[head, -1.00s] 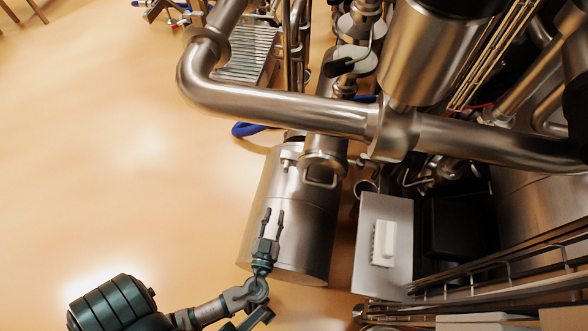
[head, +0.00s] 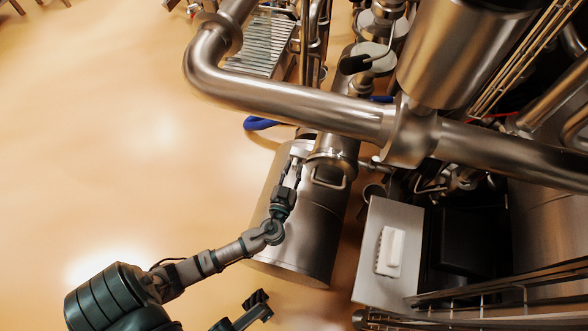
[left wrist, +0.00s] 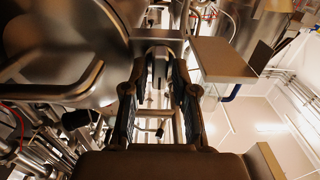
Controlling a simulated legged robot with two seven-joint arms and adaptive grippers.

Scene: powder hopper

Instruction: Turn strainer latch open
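The strainer is a large steel cylinder (head: 305,225) standing in the lower middle of the head view. A small pale latch piece (head: 301,148) is at its upper left end, beside a wire loop handle (head: 330,181). My left gripper (head: 292,170) is at the latch, with its two fingers pointing up at it. In the left wrist view, the fingers (left wrist: 158,85) stand apart on either side of the steel latch piece (left wrist: 158,62). I cannot tell whether they touch it. A dark jointed part at the bottom of the head view may be my right gripper (head: 256,300); its fingers are unclear.
A thick steel pipe (head: 300,100) crosses just above the strainer. A grey metal box (head: 386,250) with a white block stands to the right. A blue hose (head: 261,124) lies behind. The floor on the left is clear.

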